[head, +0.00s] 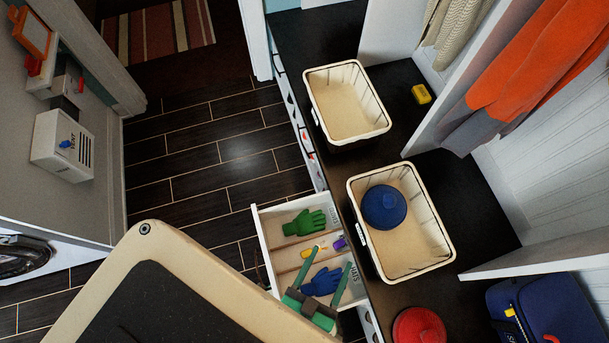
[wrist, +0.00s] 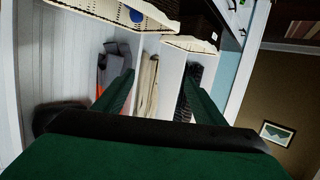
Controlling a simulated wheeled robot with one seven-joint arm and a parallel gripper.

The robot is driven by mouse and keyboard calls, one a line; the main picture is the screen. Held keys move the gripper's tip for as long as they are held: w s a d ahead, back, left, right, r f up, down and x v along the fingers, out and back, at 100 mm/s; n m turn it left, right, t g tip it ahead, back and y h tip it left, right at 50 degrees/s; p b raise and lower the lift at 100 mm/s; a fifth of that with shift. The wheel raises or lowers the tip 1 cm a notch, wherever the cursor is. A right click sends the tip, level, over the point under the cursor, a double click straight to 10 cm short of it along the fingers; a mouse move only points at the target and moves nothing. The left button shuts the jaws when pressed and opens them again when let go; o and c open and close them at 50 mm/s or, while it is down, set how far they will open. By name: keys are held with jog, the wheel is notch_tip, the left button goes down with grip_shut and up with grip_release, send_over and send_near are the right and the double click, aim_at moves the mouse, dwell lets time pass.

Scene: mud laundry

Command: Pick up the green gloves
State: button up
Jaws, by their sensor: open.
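The green gloves (head: 304,223) lie in the far compartment of an open white drawer (head: 259,232) in the head view. They look flat, with the fingers toward the right. My gripper (head: 331,257) is open, its two green fingers spread apart with nothing held between them. In the head view it overlaps the near part of the drawer, below the green gloves and in front of the blue gloves (head: 322,282). Its height above the drawer is hard to tell. The wrist view shows the open fingers (wrist: 154,82) against shelves and hanging coats; the green gloves are not in that view.
Small yellow (head: 307,253) and purple (head: 339,243) items lie in the drawer's middle. On the dark bench stand an empty cream bin (head: 318,108) and another bin (head: 437,207) holding a blue round object (head: 384,207). The floor (head: 200,150) left of the drawer is clear.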

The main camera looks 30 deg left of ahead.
jog(key=w+a+f+n+g+y, duration=0.1)
jog(key=a+f+n+y, duration=0.1)
jog(key=f, duration=0.6)
jog(key=w+a+f+n+g+y, duration=0.1)
jog(key=a+f+n+y, duration=0.1)
jog(key=f, duration=0.6)
jog(key=n+g+y, duration=0.4)
jog(key=g, duration=0.1)
send_near(290, 228)
jog(key=x, duration=0.3)
jog(key=shift+d+f, duration=0.1)
jog(key=shift+f, duration=0.1)
jog(key=shift+x, duration=3.15)
jog(key=shift+r, duration=0.2)
jog(key=c, duration=1.2)
